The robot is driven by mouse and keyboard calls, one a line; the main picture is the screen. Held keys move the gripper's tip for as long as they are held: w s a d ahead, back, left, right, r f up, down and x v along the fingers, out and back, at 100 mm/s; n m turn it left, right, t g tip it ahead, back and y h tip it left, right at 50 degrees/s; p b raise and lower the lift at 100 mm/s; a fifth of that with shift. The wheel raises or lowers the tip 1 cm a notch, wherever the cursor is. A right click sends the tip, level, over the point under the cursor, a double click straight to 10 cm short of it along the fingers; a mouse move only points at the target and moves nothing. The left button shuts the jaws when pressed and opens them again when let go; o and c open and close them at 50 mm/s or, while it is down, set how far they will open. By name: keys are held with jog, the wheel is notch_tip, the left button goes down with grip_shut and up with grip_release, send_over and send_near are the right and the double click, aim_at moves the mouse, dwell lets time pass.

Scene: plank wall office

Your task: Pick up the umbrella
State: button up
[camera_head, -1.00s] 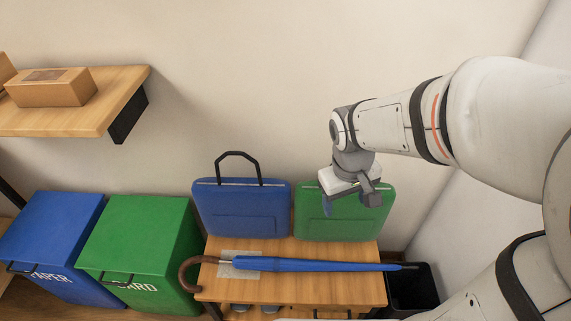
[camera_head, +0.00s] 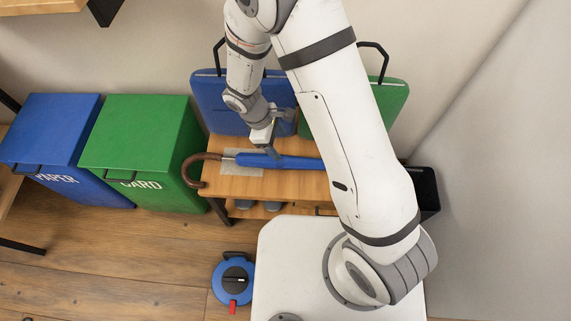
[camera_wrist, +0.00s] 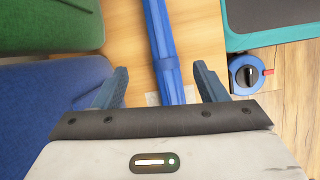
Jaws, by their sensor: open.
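The blue umbrella (camera_head: 256,160) lies flat across the small wooden bench, with its brown curved handle (camera_head: 190,170) hanging past the left end. My arm hides its right part in the head view. My gripper (camera_head: 274,151) is over the umbrella's blue body near the handle end. In the wrist view the umbrella (camera_wrist: 160,45) runs between the two spread blue fingers of my gripper (camera_wrist: 158,85), with a gap on each side. The gripper is open and empty. I cannot tell the exact height of the fingertips over the umbrella.
A blue case (camera_head: 215,100) and a green case (camera_head: 391,98) stand upright at the back of the bench (camera_head: 230,187). Blue (camera_head: 45,125) and green (camera_head: 135,130) bins stand left. A blue reel (camera_head: 233,278) lies on the floor. A black bin (camera_head: 427,190) is at right.

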aim_at(283, 159)
jog(key=shift+n, duration=0.8)
jog(key=f, duration=0.1)
jog(key=a+f, duration=0.1)
jog(key=s+f, duration=0.1)
jog(key=f, duration=0.1)
jog(key=shift+a, duration=0.25)
jog(key=b+x, duration=0.1)
jog(key=x, duration=0.4)
jog(key=b+x, duration=0.1)
jog(key=x, duration=0.1)
jog(key=shift+w+d+f+b, duration=0.2)
jog(key=shift+w+d+b, duration=0.15)
jog(key=shift+d, duration=0.1)
jog(key=c, duration=1.4)
